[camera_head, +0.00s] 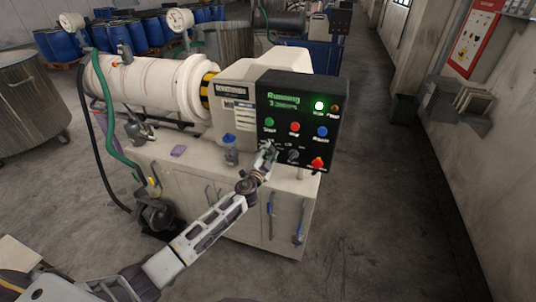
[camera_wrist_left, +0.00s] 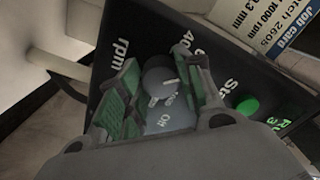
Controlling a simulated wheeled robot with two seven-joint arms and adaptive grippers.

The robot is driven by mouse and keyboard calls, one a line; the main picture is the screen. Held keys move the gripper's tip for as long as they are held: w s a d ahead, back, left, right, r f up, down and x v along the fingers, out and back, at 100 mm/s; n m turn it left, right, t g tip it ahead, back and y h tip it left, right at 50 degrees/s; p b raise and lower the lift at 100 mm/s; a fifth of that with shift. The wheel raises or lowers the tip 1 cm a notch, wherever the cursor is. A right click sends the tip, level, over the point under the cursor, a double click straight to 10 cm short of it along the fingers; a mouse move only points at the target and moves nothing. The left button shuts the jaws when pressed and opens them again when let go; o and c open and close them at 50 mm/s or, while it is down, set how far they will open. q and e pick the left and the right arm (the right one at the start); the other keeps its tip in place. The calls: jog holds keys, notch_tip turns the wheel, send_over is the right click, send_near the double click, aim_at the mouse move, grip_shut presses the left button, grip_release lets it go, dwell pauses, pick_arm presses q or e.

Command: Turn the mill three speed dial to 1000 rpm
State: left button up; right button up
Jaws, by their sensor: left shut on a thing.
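The black control panel (camera_head: 298,112) of the mill stands at the centre of the head view, with green "Running" text and a lit green lamp. My left gripper (camera_head: 267,155) reaches the panel's lower left, and its fingers hide most of what is there. In the left wrist view, the grey round speed dial (camera_wrist_left: 157,75) sits between the two green-padded fingers, which are shut on it. A short white pointer mark shows on the dial. "rpm" and "Off" are legible near it; the other scale figures are partly hidden. My right gripper is out of view.
Another dark knob (camera_head: 293,156) and a red stop button (camera_head: 317,164) lie right of the gripper. A blue-capped bottle (camera_head: 230,150) stands on the cabinet to its left. A job card (camera_wrist_left: 270,25) reading 1000 rpm shows beside the panel. The floor at right is clear.

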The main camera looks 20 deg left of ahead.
pick_arm(q)
jog(key=shift+m, duration=1.4)
jog(key=m, duration=0.4)
jog(key=shift+b, duration=0.3)
jog(key=m, duration=0.5)
jog(key=shift+p, duration=0.3)
jog(key=m, duration=0.3)
jog(key=shift+m, duration=1.1)
